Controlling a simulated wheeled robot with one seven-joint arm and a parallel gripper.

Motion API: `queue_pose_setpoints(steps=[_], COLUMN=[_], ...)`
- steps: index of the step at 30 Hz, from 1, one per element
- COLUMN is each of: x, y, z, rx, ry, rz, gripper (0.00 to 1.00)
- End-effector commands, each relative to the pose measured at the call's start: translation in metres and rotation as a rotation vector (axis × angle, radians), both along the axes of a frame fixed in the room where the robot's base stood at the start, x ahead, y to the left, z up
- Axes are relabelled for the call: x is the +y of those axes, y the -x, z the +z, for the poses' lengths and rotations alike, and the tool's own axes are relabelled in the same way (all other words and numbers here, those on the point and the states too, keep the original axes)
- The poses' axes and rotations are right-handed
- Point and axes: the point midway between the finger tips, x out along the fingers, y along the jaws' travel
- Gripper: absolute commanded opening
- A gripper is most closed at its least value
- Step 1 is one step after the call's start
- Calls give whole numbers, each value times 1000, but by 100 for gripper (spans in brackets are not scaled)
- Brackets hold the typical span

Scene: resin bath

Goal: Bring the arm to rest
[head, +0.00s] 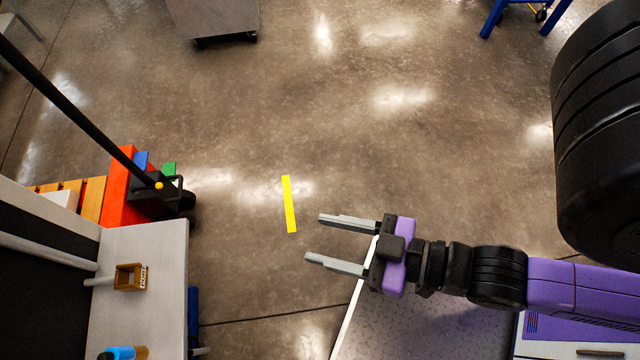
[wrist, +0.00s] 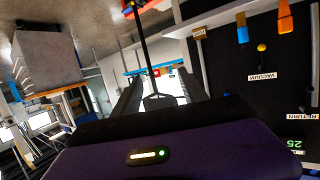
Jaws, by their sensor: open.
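My gripper (head: 312,238) is purple and black with two grey fingers. In the head view it points left, with its fingers apart and nothing between them. It is over the floor (head: 390,160), just past the left edge of a pale speckled worktop (head: 420,325). My arm reaches in from the right side. In the wrist view the gripper's dark fingers (wrist: 152,95) stand apart, with the room visible between them.
A white bench (head: 145,240) at the lower left carries a small brown open box (head: 130,277) and a blue item (head: 122,353). An orange-red pallet truck (head: 128,190) stands behind it. A yellow strip (head: 289,204) marks the floor. A grey cabinet (head: 212,15) is at the top.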

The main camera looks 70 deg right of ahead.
Motion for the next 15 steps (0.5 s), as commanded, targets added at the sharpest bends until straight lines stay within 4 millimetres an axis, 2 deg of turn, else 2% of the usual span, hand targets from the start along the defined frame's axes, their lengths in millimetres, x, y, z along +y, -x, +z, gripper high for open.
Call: queue_pose_setpoints(steps=[1,5,15], x=[-9,-19,-21], y=[8,16,17], z=[6,17,20], rx=[-3,-20,-23], ry=[5,16,18], rz=[-29,-65,-70], gripper=[50,50,50])
